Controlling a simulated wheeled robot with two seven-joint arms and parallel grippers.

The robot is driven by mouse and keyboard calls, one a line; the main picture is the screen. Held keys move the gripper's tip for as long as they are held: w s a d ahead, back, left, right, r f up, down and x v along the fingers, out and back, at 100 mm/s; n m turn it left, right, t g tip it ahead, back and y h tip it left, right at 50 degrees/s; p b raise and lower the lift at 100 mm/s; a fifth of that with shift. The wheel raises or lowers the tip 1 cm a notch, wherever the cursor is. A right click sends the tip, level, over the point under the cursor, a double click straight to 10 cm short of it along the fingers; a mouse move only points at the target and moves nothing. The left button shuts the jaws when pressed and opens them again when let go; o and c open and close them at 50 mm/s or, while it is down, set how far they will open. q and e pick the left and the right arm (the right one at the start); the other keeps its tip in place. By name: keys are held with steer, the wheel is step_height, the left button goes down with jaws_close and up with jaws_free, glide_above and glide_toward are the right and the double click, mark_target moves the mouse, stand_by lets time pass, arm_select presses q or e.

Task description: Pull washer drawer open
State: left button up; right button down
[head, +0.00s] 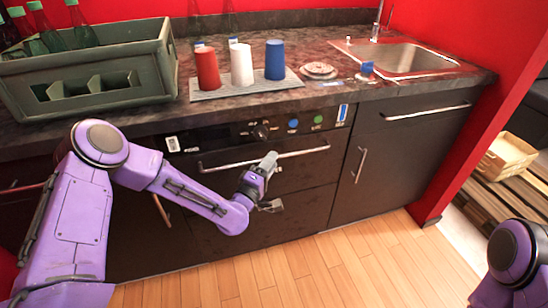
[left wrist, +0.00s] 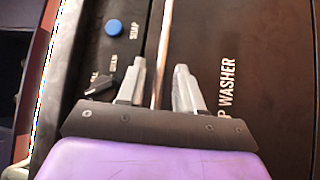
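The washer drawer (head: 310,174) is a dark front under the counter, below a control panel, and looks shut. Its long metal bar handle (head: 300,153) runs across the top of the front. My left gripper (head: 273,183) is open in front of the drawer, with its upper finger overlapping the handle in the head view. In the left wrist view, the handle (left wrist: 164,45) runs between the two spread grey fingers (left wrist: 158,82), which are not closed on it. I cannot tell how deep the bar sits between them. My right gripper is out of view.
The control panel has a knob (head: 261,132), a blue button (head: 293,123) and a green button (head: 318,119). A cabinet door (head: 395,165) stands right of the drawer. A crate of bottles (head: 95,75) and cups are on the counter. The wooden floor (head: 330,265) in front is clear.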

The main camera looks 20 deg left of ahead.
arm_select(q)
steer(key=shift+x, duration=1.45)
jaws_close()
steer(key=shift+d+f, duration=0.1)
steer(key=shift+d, duration=0.05)
